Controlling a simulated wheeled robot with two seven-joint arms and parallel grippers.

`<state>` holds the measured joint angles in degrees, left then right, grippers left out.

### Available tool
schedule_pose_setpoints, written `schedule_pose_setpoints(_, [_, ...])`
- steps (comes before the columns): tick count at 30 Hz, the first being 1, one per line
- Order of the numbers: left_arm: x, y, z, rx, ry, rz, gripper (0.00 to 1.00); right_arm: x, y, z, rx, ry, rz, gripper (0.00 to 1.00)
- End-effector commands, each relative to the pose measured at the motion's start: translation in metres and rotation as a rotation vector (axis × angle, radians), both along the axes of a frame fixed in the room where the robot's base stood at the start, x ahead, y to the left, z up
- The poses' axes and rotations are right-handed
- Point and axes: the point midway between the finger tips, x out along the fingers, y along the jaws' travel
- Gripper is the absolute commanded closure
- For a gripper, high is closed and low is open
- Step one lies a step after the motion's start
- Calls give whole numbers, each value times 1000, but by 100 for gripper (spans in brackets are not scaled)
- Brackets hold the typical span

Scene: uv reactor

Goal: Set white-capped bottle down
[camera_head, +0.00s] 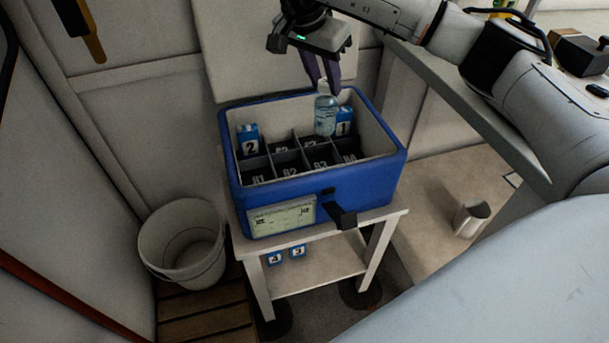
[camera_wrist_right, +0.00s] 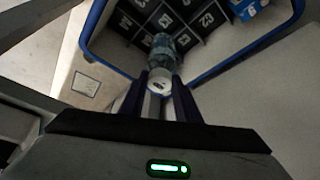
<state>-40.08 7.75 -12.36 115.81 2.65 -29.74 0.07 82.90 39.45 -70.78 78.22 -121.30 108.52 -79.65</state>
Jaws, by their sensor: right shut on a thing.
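A clear bottle with a white cap (camera_head: 325,115) is upright at the back right of the blue crate (camera_head: 363,181). My right gripper (camera_head: 323,84) points down from above and is shut on the bottle's cap. In the right wrist view the gripper fingers (camera_wrist_right: 161,101) are at the cap, and the bottle body (camera_wrist_right: 164,47) extends away over the dark numbered compartments. The bottle's base is hidden inside the crate, so I cannot tell whether it touches the compartment floor. My left gripper is out of view.
Blue-and-white boxes marked 2 (camera_head: 249,140) and 1 (camera_head: 344,121) stand in the crate's back compartments. The front compartments look empty. The crate stands on a white table (camera_head: 393,214). A white bin (camera_head: 182,243) is at left, a grey counter (camera_head: 480,108) at right.

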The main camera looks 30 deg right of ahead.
Motion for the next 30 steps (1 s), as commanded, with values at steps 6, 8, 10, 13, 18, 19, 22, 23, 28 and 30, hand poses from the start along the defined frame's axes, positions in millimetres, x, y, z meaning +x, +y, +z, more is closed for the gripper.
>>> schedule_pose_setpoints(6, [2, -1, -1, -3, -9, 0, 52, -1, 0, -39, 0, 2, 0, 100])
schedule_pose_setpoints(8, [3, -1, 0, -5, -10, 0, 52, -1, 0, -50, 0, 3, 0, 100])
schedule_pose_setpoints(10, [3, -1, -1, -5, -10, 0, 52, 0, 0, -58, 0, 1, 1, 100])
schedule_pose_setpoints(13, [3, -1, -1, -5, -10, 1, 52, 0, 0, -65, 0, 0, 0, 100])
schedule_pose_setpoints(18, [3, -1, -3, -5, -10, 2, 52, -1, 0, -84, -1, 2, 0, 100])
schedule_pose_setpoints(19, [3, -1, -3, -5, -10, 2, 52, -1, 0, -88, -1, 2, 0, 100])
schedule_pose_setpoints(22, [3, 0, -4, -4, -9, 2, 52, 0, 0, -101, 1, 1, 0, 100])
schedule_pose_setpoints(23, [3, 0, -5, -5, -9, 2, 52, 0, 0, -102, 0, 0, 0, 100])
schedule_pose_setpoints(28, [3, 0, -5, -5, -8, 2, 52, 0, 0, -102, 0, -2, -1, 100])
schedule_pose_setpoints(30, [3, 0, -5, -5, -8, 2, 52, 0, 0, -102, -1, -1, 0, 100])
